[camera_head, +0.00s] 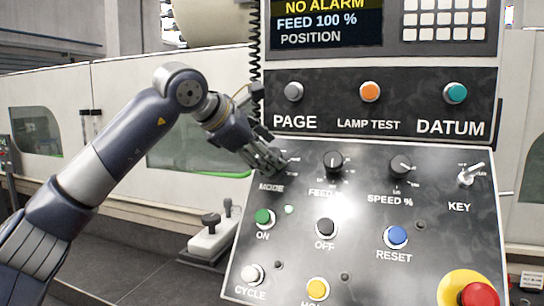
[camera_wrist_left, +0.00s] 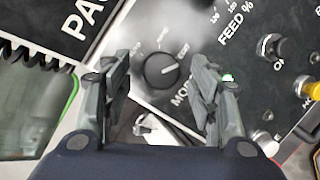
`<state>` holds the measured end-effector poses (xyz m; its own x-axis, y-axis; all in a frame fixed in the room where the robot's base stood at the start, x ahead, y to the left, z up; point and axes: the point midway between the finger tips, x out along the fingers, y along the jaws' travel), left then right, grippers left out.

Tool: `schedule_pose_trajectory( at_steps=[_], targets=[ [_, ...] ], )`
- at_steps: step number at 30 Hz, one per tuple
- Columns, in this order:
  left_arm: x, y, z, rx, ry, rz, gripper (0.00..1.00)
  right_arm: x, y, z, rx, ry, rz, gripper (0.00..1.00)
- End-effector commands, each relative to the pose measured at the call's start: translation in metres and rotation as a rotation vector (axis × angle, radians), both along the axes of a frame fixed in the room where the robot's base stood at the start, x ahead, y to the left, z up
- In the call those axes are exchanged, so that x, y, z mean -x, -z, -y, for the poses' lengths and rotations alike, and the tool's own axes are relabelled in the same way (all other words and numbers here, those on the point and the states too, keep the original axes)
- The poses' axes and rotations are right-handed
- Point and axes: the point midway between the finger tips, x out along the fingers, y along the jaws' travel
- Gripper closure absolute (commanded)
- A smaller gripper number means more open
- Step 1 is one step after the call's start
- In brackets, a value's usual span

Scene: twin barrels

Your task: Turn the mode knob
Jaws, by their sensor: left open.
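The mode knob (camera_wrist_left: 160,70) is a round black dial with a light pointer line, in the middle of the left wrist view. Its pointer aims towards the upper right of that view, at a printed label. My left gripper (camera_wrist_left: 160,95) is open, with one finger on each side of the knob in that view. I cannot tell whether the fingers touch it. In the head view my left gripper (camera_head: 270,162) is at the panel's upper left, above the MODE label (camera_head: 271,187), and hides the knob. My right gripper is not in view.
The feed knob (camera_head: 333,162) and speed knob (camera_head: 400,166) sit to the right, then the key switch (camera_head: 470,174). Below are the green ON button (camera_head: 263,218), black OFF button (camera_head: 325,228) and blue RESET button (camera_head: 396,237). A red stop button (camera_head: 479,295) is lower right.

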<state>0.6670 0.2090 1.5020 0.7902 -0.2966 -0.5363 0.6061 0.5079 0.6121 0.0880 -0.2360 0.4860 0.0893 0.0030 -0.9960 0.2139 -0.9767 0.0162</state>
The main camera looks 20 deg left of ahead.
Motion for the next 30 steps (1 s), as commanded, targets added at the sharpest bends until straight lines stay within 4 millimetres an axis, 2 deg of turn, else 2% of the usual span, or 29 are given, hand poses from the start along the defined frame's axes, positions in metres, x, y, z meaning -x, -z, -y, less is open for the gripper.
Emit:
schedule_pose_trajectory(
  at_steps=[6, 12, 18, 30],
  targets=[
    [0.038, -0.028, -0.015, -0.001, -0.001, 0.006, 0.46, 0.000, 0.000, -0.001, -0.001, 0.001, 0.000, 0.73],
    [0.062, -0.043, -0.024, -0.001, -0.001, 0.004, 0.46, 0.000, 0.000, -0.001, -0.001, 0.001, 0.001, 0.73],
    [0.070, -0.048, -0.027, -0.001, -0.001, 0.002, 0.46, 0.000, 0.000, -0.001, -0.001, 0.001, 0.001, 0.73],
    [0.070, -0.048, -0.026, 0.000, 0.000, 0.002, 0.46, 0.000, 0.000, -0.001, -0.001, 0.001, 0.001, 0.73]
  ],
)
